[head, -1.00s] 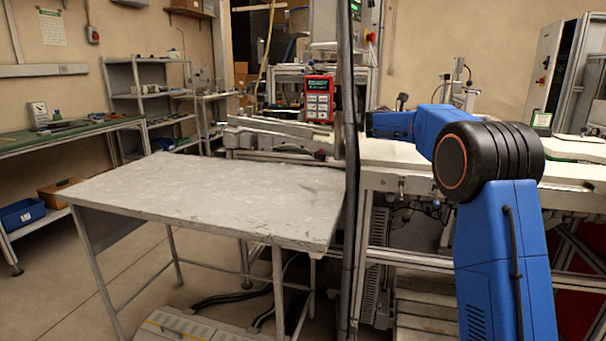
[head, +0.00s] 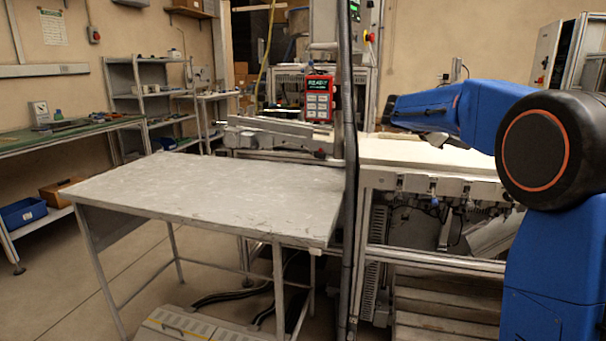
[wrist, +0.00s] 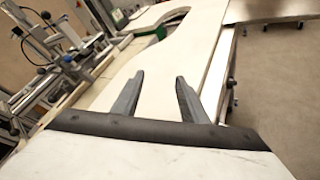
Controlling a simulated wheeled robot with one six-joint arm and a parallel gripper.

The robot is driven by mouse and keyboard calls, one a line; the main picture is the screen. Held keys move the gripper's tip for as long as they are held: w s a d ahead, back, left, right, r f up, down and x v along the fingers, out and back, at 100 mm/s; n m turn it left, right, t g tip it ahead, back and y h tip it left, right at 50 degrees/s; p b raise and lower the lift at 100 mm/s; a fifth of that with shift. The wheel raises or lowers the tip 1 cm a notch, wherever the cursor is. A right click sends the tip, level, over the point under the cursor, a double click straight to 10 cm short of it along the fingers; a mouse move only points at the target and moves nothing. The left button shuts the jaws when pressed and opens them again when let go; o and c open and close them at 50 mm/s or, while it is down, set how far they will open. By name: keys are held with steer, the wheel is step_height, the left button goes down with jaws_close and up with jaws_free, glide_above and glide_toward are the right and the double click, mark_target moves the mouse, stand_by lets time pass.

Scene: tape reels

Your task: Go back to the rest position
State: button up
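My gripper (wrist: 158,95) shows in the wrist view with its two dark fingers spread apart. The space between the fingertips is empty, with a pale worktop behind them. In the head view my blue arm with its black joint stands at the right, and its forearm reaches left over the white bench (head: 420,154). The fingers cannot be made out in the head view. No tape reel can be made out in either view.
A bare grey table (head: 210,195) stands at the centre left. A dark vertical post (head: 350,200) rises between it and the bench. A red control panel (head: 319,98) is behind. A green-topped workbench (head: 60,135) and shelves (head: 150,100) are at the left.

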steer(key=s+a+f+m+y, duration=0.4)
steer(key=s+f, duration=0.5)
steer(key=s, duration=0.7)
steer(key=s+a+f+m+y, duration=0.5)
steer(key=s+a+f, duration=0.3)
steer(key=s, duration=0.9)
steer(key=s+a+f+m+y, duration=0.4)
steer(key=s+f, duration=0.6)
steer(key=s, duration=0.6)
steer(key=a+m, duration=0.2)
steer(key=a, duration=0.1)
steer(key=shift+s+f+m, duration=0.15)
steer(key=shift+s+m, duration=0.15)
steer(key=shift+s, duration=0.05)
